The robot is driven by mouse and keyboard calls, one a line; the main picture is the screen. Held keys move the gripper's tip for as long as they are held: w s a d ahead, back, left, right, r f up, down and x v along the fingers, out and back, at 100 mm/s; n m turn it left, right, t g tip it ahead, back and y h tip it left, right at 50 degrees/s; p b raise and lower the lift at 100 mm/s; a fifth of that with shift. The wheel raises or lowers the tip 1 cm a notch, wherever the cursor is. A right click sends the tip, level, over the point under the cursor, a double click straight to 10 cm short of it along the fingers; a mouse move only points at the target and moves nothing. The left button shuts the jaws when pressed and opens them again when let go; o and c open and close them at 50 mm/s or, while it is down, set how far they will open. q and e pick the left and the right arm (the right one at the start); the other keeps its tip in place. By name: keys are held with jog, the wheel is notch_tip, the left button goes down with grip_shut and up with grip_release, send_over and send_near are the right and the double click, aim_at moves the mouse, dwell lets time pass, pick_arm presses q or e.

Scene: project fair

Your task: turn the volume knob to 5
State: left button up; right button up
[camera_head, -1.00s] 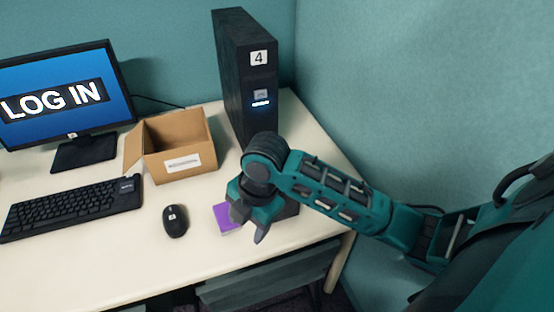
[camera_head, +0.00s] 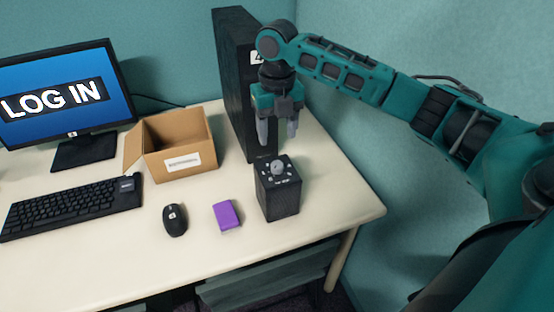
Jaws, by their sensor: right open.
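A grey round volume knob (camera_head: 278,168) sits on the top face of a small black box (camera_head: 280,199) at the right part of the desk. White marks ring the knob, too small to read, so I cannot tell its setting. My right gripper (camera_head: 278,137) is above and just behind the box, fingers pointing down, open and empty. It appears apart from the knob. My left gripper is not in view.
A tall black computer tower (camera_head: 236,75) stands close behind my right gripper. A purple block (camera_head: 227,215) and a black mouse (camera_head: 175,220) lie left of the box. An open cardboard box (camera_head: 181,165), keyboard (camera_head: 70,207) and monitor (camera_head: 60,95) are further left on the desk (camera_head: 330,215).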

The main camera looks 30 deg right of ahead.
aim_at(277, 164)
notch_tip(277, 164, down, 9)
jog(key=shift+f, duration=0.2)
jog(key=shift+c, duration=0.2)
jog(key=c, duration=1)
